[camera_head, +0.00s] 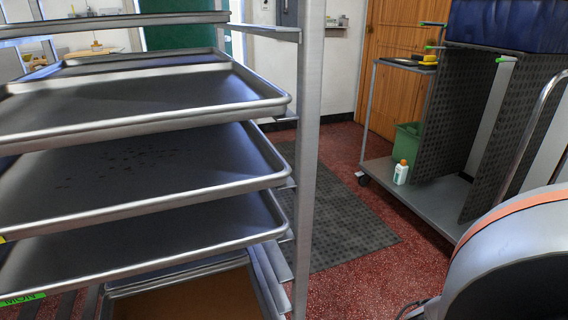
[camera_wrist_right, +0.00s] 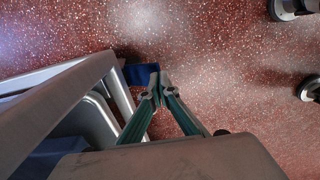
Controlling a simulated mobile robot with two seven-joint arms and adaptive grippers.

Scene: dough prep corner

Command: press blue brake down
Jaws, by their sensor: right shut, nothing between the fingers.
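A small blue brake (camera_wrist_right: 138,74) shows low down in the right wrist view, beside a grey metal frame and above the red floor. My right gripper (camera_wrist_right: 158,86) is shut and empty. In the picture its fingertips overlap the right part of the blue brake; I cannot tell if they touch it. The tips hide part of it. Neither the blue brake nor my grippers show in the head view.
A metal rack with several trays (camera_head: 140,180) fills the left of the head view. A dark mat (camera_head: 345,225) lies on the red floor (camera_head: 350,290). A cart (camera_head: 430,195) stands at the right. Wheels (camera_wrist_right: 290,8) show at the right of the wrist view.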

